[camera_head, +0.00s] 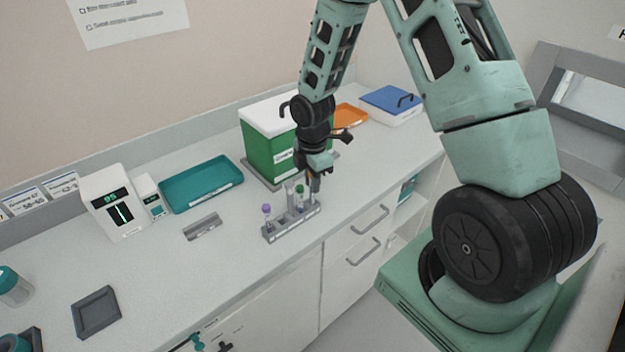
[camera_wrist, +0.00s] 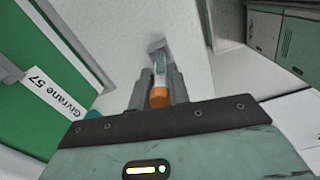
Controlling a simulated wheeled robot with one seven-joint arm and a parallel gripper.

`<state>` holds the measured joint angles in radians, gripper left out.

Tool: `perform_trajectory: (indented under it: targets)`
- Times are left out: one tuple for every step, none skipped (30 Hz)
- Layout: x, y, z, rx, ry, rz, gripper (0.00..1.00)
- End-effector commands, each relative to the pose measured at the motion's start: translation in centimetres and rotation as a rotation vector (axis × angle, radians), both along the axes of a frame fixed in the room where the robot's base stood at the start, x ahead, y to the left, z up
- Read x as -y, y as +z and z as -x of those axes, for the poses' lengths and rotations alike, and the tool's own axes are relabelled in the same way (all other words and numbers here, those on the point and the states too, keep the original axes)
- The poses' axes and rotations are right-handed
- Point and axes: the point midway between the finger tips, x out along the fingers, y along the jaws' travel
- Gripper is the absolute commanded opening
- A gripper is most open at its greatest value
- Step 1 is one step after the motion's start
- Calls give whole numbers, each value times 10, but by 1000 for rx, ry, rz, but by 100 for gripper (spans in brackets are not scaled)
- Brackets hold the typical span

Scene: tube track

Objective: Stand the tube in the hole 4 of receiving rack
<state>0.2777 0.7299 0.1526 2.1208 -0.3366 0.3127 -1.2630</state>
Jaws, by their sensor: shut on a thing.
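My gripper (camera_head: 314,184) points down over the right end of a long grey rack (camera_head: 283,232) near the counter's front edge. In the wrist view my gripper (camera_wrist: 157,74) is shut on a tube (camera_wrist: 160,62) with an orange cap (camera_wrist: 159,97) and a pale label. The tube's far end meets a small grey surface, which looks like the rack's end. I cannot tell whether the tube is inside a hole. A purple-capped tube (camera_head: 266,211) stands at the rack's left end, and a green-capped tube (camera_head: 300,191) stands close beside my gripper. Hole numbers are not readable.
A green box with a white lid (camera_head: 268,145) stands close behind my gripper. A small grey holder (camera_head: 202,227) and a teal tray (camera_head: 201,183) lie to the left.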

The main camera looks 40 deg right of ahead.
Motion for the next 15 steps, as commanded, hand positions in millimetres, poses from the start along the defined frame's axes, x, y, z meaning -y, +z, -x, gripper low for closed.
perform_trajectory:
  targets:
    - [0, 0, 0, 0, 0, 0, 5]
    - [0, -1, 0, 0, 0, 0, 5]
    - [0, -1, 0, 0, 0, 0, 5]
    - [0, -2, 0, 0, 0, 0, 5]
    - [0, -3, 0, 0, 0, 0, 5]
    - [0, -4, 0, 0, 0, 0, 5]
    - [0, -5, 0, 0, 0, 0, 5]
    - [0, -5, 0, 0, 0, 0, 5]
    - [0, -7, 0, 0, 0, 0, 5]
    - [0, -8, 0, 0, 0, 0, 5]
    - [0, -8, 0, 0, 0, 0, 5]
    - [0, -10, 0, 0, 0, 0, 5]
    - [0, -10, 0, 0, 0, 0, 5]
    - [0, -11, 0, -1, 0, 0, 5]
    - [0, -12, 0, -1, 0, 0, 5]
